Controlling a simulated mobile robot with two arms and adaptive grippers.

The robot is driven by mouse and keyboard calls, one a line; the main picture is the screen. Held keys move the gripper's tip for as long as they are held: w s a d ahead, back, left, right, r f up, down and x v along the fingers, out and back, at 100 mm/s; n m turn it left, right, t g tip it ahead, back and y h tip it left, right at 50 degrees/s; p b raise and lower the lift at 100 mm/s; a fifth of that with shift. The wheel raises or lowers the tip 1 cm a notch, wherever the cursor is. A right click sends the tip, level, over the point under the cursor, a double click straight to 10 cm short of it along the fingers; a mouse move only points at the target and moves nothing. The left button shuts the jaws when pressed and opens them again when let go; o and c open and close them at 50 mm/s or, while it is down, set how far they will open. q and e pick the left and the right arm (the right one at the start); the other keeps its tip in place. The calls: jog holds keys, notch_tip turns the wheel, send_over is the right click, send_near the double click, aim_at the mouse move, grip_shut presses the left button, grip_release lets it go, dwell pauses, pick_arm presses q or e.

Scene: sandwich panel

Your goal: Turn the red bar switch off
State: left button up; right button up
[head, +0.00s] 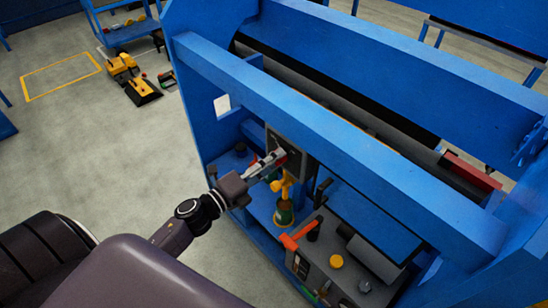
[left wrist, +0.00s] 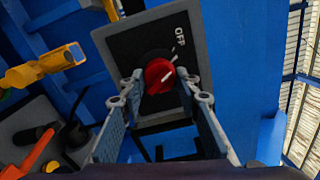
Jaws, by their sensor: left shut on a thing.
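The red bar switch (left wrist: 158,76) sits on a dark switch panel (left wrist: 118,48) on the blue machine, with white "OFF" lettering beside it. A white line on its face slants toward the upper right in the left wrist view. My left gripper (head: 277,158) is at this panel, which also shows in the head view (head: 296,157). In the left wrist view the two fingers (left wrist: 163,88) stand on either side of the red switch and are shut on it. In the head view the fingers hide most of the switch. My right gripper is not in view.
A yellow fitting (head: 285,186) is just below the panel. A grey box with an orange-red lever (head: 297,234) and a yellow button (head: 336,261) is lower right. Blue beams (head: 330,130) cross above. Open floor (head: 110,150) lies to the left.

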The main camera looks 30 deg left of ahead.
pick_arm(q)
jog(key=shift+r+n+p, duration=0.1)
jog(key=shift+n+p, duration=0.35)
jog(key=shift+n, duration=0.85)
jog(key=o, duration=1.2)
jog(key=shift+c, duration=0.2)
jog(key=v, duration=1.2)
